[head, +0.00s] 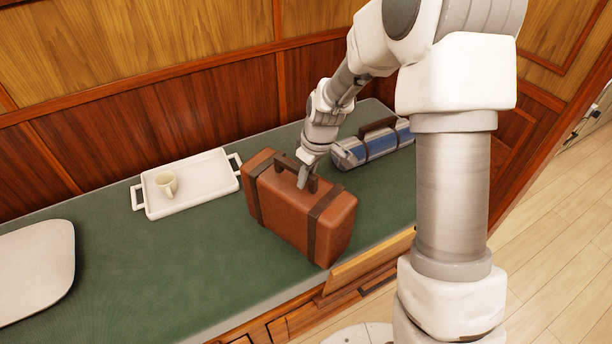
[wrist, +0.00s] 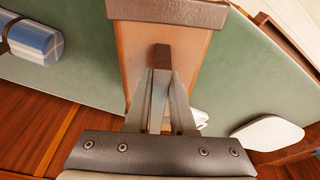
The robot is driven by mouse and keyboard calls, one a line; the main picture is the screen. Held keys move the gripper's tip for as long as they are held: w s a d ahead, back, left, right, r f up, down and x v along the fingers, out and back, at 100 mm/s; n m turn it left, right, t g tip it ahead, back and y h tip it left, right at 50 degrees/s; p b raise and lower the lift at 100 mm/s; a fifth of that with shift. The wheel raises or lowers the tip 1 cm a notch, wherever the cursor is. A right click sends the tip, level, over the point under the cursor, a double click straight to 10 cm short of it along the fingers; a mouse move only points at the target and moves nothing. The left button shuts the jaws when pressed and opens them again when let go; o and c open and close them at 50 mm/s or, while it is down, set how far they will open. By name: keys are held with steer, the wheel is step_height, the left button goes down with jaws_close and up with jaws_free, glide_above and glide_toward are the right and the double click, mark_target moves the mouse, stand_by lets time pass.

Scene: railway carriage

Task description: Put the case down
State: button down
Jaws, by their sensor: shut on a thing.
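The case (head: 275,208) is a brown leather suitcase with dark straps and a dark top handle. It stands upright over the green bench top (head: 210,240), near the front edge. I cannot tell whether its base touches the bench. My gripper (head: 303,180) reaches down from above and is shut on the case's handle. In the wrist view, the fingers (wrist: 160,92) close around the dark handle (wrist: 161,56), with the brown case (wrist: 130,55) behind it. The case's far side and most of its underside are hidden.
A white tray (head: 200,202) with a cup (head: 166,183) lies left of the case. A blue and grey strapped roll (head: 382,145) lies to the right, close behind. A pale cushion (head: 38,268) is at far left. Green bench is clear between cushion and case, in front of the tray.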

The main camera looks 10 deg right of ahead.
steer(key=shift+w+f+b, duration=0.1)
steer(key=shift+f+b, duration=0.3)
steer(key=shift+f, duration=0.05)
steer(key=c, duration=0.8)
jaws_free()
steer(key=shift+o, duration=0.6)
steer(key=shift+s, duration=0.2)
steer(key=p+v, duration=0.4)
steer(key=v, duration=1.4)
steer(key=s+d+r+m+t+h+p, duration=0.1)
steer(key=s+d+r+m+t+p, duration=0.1)
steer(key=s+r, duration=0.6)
steer(key=s+d+r+m+t+p, duration=0.1)
steer(key=s+d+r+m+p, duration=0.2)
steer(key=s, duration=1.1)
step_height(320, 180, up, 6)
steer(key=m+p, duration=0.2)
steer(key=m, duration=0.2)
steer(key=shift+t+h, duration=0.4)
